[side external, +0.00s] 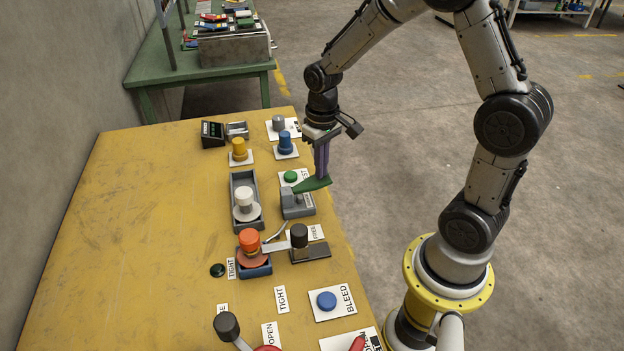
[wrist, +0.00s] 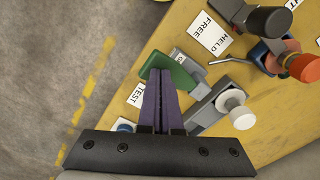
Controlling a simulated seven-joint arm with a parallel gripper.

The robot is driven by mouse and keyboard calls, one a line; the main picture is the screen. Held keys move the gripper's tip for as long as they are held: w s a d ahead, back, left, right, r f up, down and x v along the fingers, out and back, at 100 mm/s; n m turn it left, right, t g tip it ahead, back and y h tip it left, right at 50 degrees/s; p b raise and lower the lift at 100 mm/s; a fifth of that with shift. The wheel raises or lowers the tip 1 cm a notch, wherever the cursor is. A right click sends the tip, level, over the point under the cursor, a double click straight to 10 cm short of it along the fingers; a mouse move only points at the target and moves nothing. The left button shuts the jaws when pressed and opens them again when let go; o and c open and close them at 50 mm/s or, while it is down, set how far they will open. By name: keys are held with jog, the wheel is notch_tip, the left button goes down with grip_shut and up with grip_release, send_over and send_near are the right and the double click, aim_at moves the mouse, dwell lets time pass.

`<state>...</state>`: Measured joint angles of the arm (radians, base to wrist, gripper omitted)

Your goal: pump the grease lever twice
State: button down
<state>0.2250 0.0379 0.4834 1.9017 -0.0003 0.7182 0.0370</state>
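The grease lever is a green paddle (side external: 313,186) on a grey block (side external: 297,204) near the bench's right edge. In the wrist view the green paddle (wrist: 168,70) lies at my fingertips, beside a small white label that is partly hidden. My gripper (side external: 322,178) points down with its purple fingers together, their tips at the outer part of the paddle. The fingers (wrist: 161,74) show side by side with only a thin line between them. They seem to be over the paddle rather than around it; I cannot tell whether they touch it.
A grey tray (side external: 235,181) with a white flanged spool (side external: 244,198) stands left of the lever. A green button (side external: 290,176) sits just behind it. An orange spool (side external: 250,240) and a black-knobbed lever (side external: 299,235) are in front. The bench's left side is clear.

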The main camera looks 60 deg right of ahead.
jog(key=shift+f, duration=1.9)
jog(key=shift+r, duration=4.1)
jog(key=shift+a, duration=0.1)
jog(key=s+a+r+n+t, duration=0.1)
jog(key=s+a+r+t, duration=0.15)
jog(key=r, duration=0.35)
jog(key=s+a+r+n+t, duration=0.1)
jog(key=s+a+r+t, duration=0.15)
jog(key=r, duration=0.35)
jog(key=s+a+n, duration=0.1)
jog(key=s+a, duration=0.1)
jog(key=s, duration=0.9)
jog(key=shift+s+a+f+t, duration=0.15)
jog(key=shift+s+t, duration=0.05)
jog(key=shift+t, duration=0.1)
